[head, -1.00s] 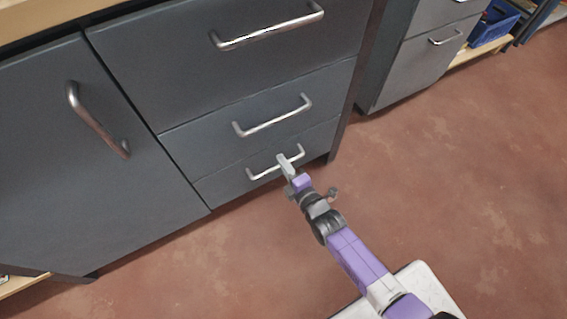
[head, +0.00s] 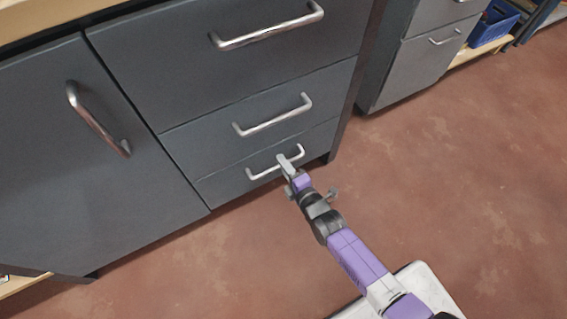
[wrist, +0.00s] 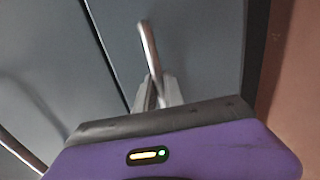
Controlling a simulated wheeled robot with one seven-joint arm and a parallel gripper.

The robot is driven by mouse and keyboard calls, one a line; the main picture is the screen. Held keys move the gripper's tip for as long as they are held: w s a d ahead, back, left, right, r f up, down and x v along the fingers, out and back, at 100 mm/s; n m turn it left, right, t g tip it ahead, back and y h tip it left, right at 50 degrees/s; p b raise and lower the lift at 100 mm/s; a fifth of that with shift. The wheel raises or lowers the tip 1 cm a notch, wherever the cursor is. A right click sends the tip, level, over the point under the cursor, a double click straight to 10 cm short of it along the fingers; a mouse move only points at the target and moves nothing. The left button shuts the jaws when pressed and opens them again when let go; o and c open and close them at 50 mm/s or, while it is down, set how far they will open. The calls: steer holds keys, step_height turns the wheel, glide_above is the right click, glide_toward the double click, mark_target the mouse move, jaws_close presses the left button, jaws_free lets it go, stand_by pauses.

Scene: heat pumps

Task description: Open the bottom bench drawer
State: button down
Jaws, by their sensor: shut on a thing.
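The bottom bench drawer (head: 225,186) is the lowest of three grey drawer fronts in the head view, flush with the bench front. Its metal bar handle (head: 263,172) runs across the front. My gripper (head: 285,162) is at the right part of this handle, its fingers shut on the bar. In the wrist view, the handle bar (wrist: 150,50) runs down between the fingertips of my gripper (wrist: 158,92). The far part of the grip is partly hidden by the fingers.
The middle drawer handle (head: 272,118) and top drawer handle (head: 268,28) are above. A cupboard door with a handle (head: 97,120) is at the left. Another grey cabinet (head: 410,70) stands at the right. The red floor (head: 460,200) in front is clear.

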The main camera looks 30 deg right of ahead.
steer(key=shift+s, duration=0.1)
steer(key=f+p+v, duration=0.2)
steer(key=f+v, duration=0.1)
steer(key=v, duration=1.1)
steer(key=s+f+p+v, duration=0.1)
steer(key=f+p+v, duration=0.2)
steer(key=v, duration=1.2)
steer(key=shift+s, duration=0.45)
steer(key=c, duration=1.5)
jaws_free()
steer(key=shift+o, duration=0.2)
steer(key=p+v, duration=0.2)
steer(key=v, duration=0.5)
steer(key=shift+s, duration=0.4)
